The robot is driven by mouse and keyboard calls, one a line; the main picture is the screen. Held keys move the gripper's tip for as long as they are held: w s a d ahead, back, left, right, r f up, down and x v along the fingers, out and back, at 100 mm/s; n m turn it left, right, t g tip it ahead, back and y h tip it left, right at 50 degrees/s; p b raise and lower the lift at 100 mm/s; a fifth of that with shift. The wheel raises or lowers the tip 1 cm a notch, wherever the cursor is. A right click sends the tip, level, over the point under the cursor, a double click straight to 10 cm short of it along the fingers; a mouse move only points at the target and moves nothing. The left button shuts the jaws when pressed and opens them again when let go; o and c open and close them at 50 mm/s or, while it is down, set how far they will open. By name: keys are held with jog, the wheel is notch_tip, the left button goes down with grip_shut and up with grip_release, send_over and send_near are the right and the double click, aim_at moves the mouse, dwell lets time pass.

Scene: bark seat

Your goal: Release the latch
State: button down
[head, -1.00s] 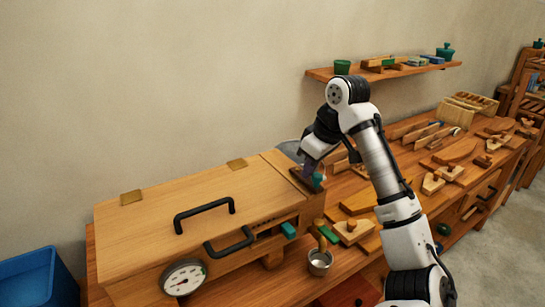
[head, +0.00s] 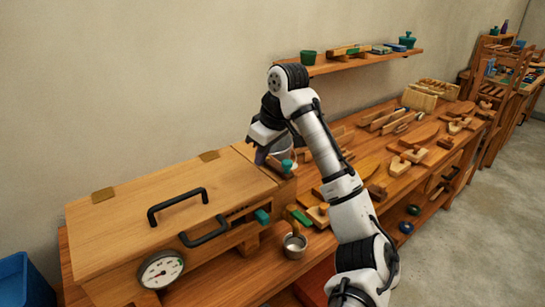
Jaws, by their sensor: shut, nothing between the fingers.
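A long wooden box (head: 110,225) with a hinged lid stands at the left of the bench. Its lid carries a black handle (head: 178,203), and a second black handle (head: 204,233) is on its front. A teal knob (head: 287,166) sits on a dark piece at the box's right end. Another teal block (head: 262,217) is on the front near the right corner. I cannot tell which of these is the latch. My gripper (head: 261,157) is shut and empty, pointing down just left of the teal knob, apparently apart from it. My wrist hides part of the area behind.
A round gauge (head: 161,270) is at the box's front. A metal cup (head: 295,244) stands right of the box. Wooden parts and tools crowd the bench to the right. A shelf (head: 360,60) hangs above. A blue bin (head: 25,283) is at lower left.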

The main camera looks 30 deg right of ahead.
jog(key=w+d+b+v, duration=0.1)
jog(key=d+v, duration=0.1)
jog(key=v, duration=0.8)
jog(key=shift+w, duration=0.15)
